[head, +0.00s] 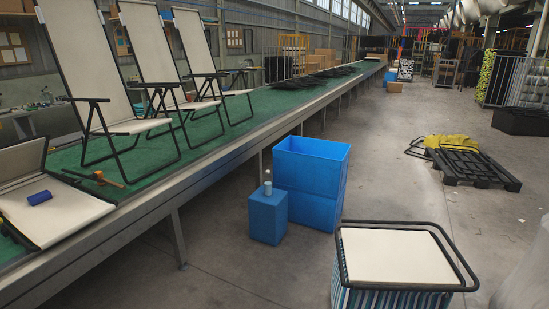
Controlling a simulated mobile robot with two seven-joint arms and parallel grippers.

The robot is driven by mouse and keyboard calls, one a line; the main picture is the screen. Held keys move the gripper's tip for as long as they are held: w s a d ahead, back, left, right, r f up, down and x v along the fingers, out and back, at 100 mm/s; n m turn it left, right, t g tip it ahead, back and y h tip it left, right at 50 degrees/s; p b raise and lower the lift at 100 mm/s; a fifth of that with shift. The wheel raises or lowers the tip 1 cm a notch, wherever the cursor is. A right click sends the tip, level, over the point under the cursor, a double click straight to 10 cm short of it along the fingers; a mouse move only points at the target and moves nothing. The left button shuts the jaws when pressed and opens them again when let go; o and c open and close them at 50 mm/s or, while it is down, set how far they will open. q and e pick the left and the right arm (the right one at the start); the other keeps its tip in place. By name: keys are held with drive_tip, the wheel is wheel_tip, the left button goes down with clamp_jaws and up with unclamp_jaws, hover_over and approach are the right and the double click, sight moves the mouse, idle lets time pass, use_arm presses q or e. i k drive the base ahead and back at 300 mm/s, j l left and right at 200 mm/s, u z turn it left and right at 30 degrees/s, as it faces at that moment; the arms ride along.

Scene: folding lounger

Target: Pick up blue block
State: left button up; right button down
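A small dark blue block (40,197) with rounded-looking edges lies on the pale fabric of a folded-down lounger (75,215) at the left end of the green-topped bench. A larger blue box-shaped block (268,218) stands on the floor beside the bench. A small pale bottle-like item (267,184) stands on top of it.
The long green bench (240,108) bears upright loungers (85,60) and an orange-handled tool (107,180). A blue bin (312,180) stands behind the floor block. A striped, black-framed stand (395,258) is front right. A black pallet (478,166) lies farther back; grey floor between is open.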

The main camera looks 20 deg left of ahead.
sight(40, 197)
drive_tip(key=i+u, duration=1.6)
drive_tip(key=i+l+u, duration=0.1)
drive_tip(key=i+u, duration=0.25)
drive_tip(key=i+j+u, duration=0.1)
drive_tip(key=i+u, duration=0.4)
drive_tip(key=u, duration=0.25)
drive_tip(key=i+u, duration=0.35)
drive_tip(key=k+l, duration=0.05)
drive_tip(key=k, duration=0.05)
